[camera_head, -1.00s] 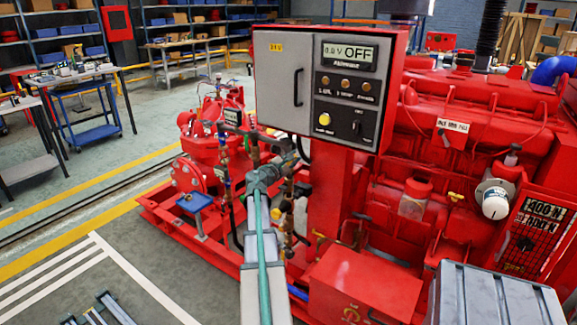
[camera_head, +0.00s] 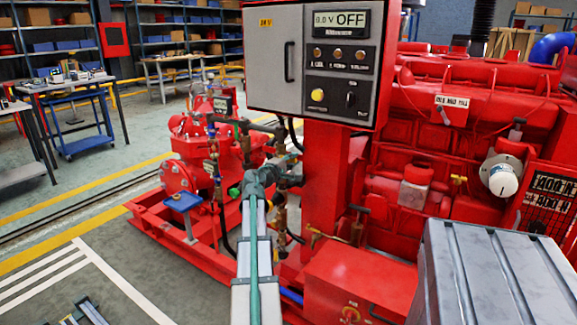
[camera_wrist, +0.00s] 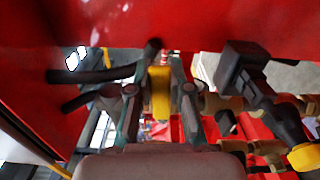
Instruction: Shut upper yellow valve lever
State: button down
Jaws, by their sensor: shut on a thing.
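In the wrist view, a yellow valve lever (camera_wrist: 160,91) lies between the two fingers of my gripper (camera_wrist: 160,97), which is shut on it. A second yellow lever (camera_wrist: 305,157) shows at the lower right, apart from the fingers. In the head view, my gripper (camera_head: 284,171) is at the brass pipework left of the red panel post. My own arm and gripper hide the held lever there. I cannot tell the lever's exact angle to its pipe.
The control panel (camera_head: 312,65) hangs above the pipework. Dark hoses (camera_wrist: 95,85) pass left of the fingers, and a dark fitting (camera_wrist: 245,75) is close on the right. The red box (camera_head: 360,280) and grey ribbed case (camera_head: 490,270) stand right of my arm.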

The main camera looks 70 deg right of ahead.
jog(key=shift+f+m+b, duration=0.3)
jog(key=c, duration=1)
grip_release()
jog(key=shift+c, duration=0.2)
jog(key=shift+a, duration=0.15)
jog(key=v, duration=1.1)
jog(key=shift+a, duration=0.35)
